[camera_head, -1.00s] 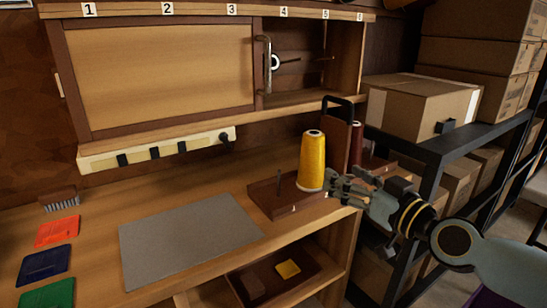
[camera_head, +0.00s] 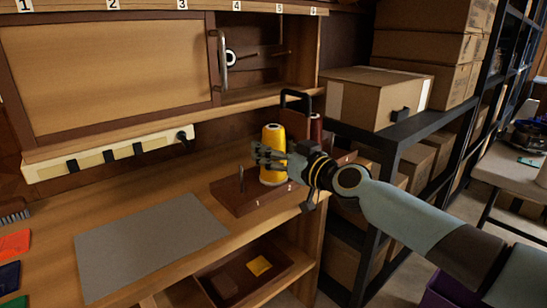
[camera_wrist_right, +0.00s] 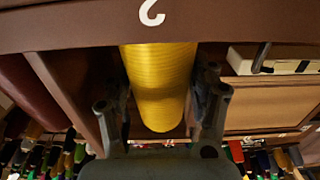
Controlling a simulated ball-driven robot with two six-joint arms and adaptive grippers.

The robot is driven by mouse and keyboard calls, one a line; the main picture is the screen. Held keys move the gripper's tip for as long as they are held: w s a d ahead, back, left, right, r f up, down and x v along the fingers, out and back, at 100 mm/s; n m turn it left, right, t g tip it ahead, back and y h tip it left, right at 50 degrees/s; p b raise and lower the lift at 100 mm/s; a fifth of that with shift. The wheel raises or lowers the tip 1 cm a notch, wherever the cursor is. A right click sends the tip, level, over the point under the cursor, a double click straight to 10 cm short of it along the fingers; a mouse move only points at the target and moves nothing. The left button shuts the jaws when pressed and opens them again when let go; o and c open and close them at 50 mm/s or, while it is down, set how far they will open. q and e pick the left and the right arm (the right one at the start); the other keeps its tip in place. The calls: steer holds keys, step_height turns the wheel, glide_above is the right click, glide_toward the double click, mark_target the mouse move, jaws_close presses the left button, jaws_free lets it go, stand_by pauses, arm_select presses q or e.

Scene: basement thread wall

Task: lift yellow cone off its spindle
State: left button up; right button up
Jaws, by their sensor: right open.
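The yellow cone (camera_head: 273,138) stands upright on a brown spindle board (camera_head: 228,197) at the right end of the bench. Its own spindle is hidden inside it. My right gripper (camera_head: 268,157) is at the cone's side, partly in front of it. In the right wrist view, the yellow cone (camera_wrist_right: 158,85) lies between the two spread fingers of my right gripper (camera_wrist_right: 160,112). The fingers are open, and I cannot tell whether either touches the cone. The board (camera_wrist_right: 200,28), with a white mark like a 2, spans the top of that view. My left gripper is out of view.
A bare spindle (camera_head: 241,180) stands left of the cone. A dark red cone (camera_head: 316,128) is close behind on the right, near a black handle (camera_head: 296,93). A grey mat (camera_head: 150,245) lies on the bench. A shelf with boxes (camera_head: 380,97) stands right.

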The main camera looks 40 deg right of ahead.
steer(key=c, duration=1.1)
steer(key=shift+o, duration=0.2)
step_height(320, 180, up, 18)
steer(key=p, duration=1.6)
steer(key=shift+p, duration=0.3)
